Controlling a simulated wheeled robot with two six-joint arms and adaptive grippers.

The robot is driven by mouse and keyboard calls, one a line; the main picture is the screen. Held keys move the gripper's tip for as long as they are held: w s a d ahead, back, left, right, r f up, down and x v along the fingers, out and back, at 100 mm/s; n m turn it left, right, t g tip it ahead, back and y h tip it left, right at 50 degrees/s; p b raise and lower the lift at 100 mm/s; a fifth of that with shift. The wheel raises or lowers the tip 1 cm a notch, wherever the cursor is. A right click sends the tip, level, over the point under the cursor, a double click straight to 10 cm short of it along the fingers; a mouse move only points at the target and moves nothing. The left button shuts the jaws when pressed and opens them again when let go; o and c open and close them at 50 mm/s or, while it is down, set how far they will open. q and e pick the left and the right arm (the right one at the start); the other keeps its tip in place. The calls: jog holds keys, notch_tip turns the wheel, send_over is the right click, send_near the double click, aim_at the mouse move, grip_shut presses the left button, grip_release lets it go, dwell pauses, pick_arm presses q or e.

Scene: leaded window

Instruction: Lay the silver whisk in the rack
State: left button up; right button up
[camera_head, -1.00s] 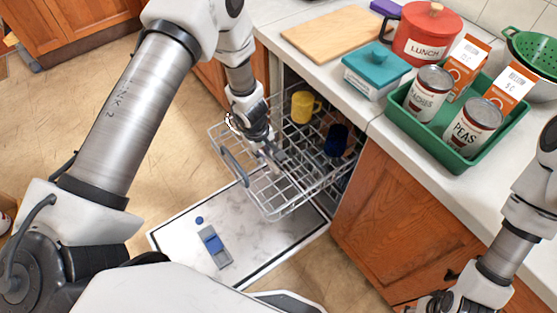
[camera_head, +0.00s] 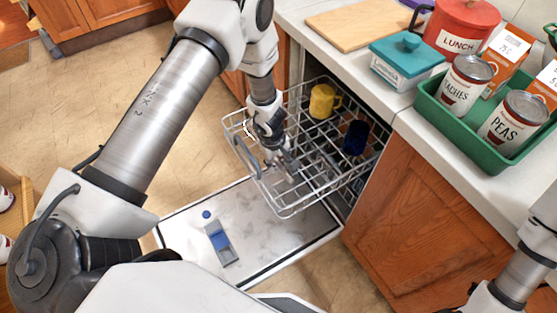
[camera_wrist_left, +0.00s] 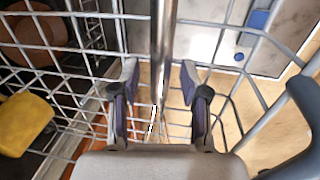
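The wire dish rack (camera_head: 285,212) is pulled out of the dishwasher opening below the counter. My left gripper (camera_head: 284,170) points down at the rack's left part. In the left wrist view its fingers (camera_wrist_left: 159,75) stand apart. The silver whisk (camera_wrist_left: 164,40) runs between them as a straight metal handle, with a visible gap on each side. Thin wires at its lower end show faintly and are partly hidden by the gripper. The whisk seems to lie at the rack, but how it touches the wires is unclear. My right arm is at the lower right, its fingers out of view.
A yellow mug (camera_head: 323,101) and a dark blue cup (camera_head: 356,138) are in the rack. The open dishwasher door (camera_head: 275,232) lies below it. The counter holds a green tray (camera_head: 440,112) with cans and cartons, a teal box (camera_head: 402,70), a red lunch pot (camera_head: 462,22) and a board (camera_head: 350,22).

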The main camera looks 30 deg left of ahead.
pick_arm(q)
jog(key=shift+r+p, duration=0.35)
notch_tip(320, 180, up, 12)
jog(key=s+p, duration=0.1)
jog(key=p, duration=0.5)
jog(key=shift+s+a+f, duration=0.2)
jog(key=shift+s+a, duration=0.1)
jog(key=shift+a, duration=0.1)
